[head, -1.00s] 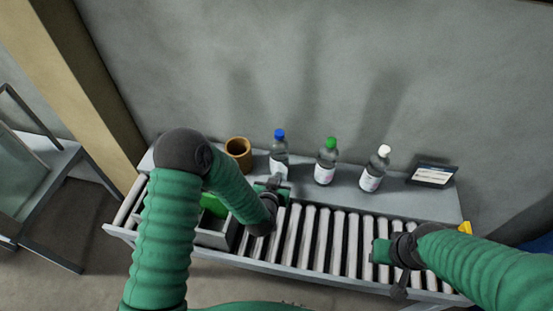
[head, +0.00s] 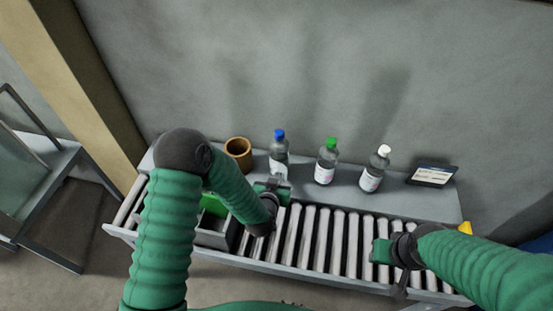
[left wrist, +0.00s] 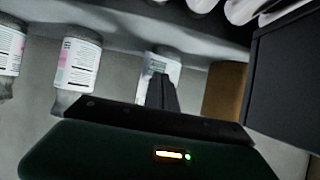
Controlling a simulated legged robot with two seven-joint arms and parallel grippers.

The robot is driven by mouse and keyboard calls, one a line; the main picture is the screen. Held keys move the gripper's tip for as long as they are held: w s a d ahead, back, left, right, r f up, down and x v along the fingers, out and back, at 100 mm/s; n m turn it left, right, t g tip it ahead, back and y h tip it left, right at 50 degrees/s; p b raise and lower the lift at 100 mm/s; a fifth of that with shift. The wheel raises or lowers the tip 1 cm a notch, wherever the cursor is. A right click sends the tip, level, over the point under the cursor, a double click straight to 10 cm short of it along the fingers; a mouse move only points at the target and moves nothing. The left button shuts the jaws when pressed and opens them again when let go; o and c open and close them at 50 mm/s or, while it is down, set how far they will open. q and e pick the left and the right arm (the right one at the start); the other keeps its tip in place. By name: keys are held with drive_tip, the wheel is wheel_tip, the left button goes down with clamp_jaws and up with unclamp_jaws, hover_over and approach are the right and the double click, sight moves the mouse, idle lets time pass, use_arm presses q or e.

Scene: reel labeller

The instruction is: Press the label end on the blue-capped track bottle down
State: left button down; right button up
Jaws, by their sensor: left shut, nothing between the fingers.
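The blue-capped bottle (head: 279,149) stands upright on the grey shelf behind the rollers. In the left wrist view its pale label (left wrist: 161,66) shows beyond the fingers, partly covered by them. My left gripper (head: 274,182) is shut and empty, directly in front of this bottle's lower part. In the left wrist view the dark fingers (left wrist: 161,90) point at the label; I cannot tell whether they touch it. The label end cannot be made out. My right gripper (head: 381,251) is over the rollers at the right; its fingers are unclear.
A green-capped bottle (head: 326,164) and a white-capped bottle (head: 375,170) stand to the right on the shelf. A brown cup-shaped reel (head: 238,151) stands close on the left. A small display (head: 432,175) is at the far right. Rollers (head: 322,236) run along the front.

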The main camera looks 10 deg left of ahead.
use_arm(q)
drive_tip(key=shift+w, duration=0.65)
idle(0.8)
drive_tip(key=shift+w, duration=0.35)
idle(2.4)
drive_tip(key=shift+d, duration=0.6)
idle(0.4)
drive_tip(key=shift+s+p, duration=0.55)
drive_tip(key=shift+s, duration=2.4)
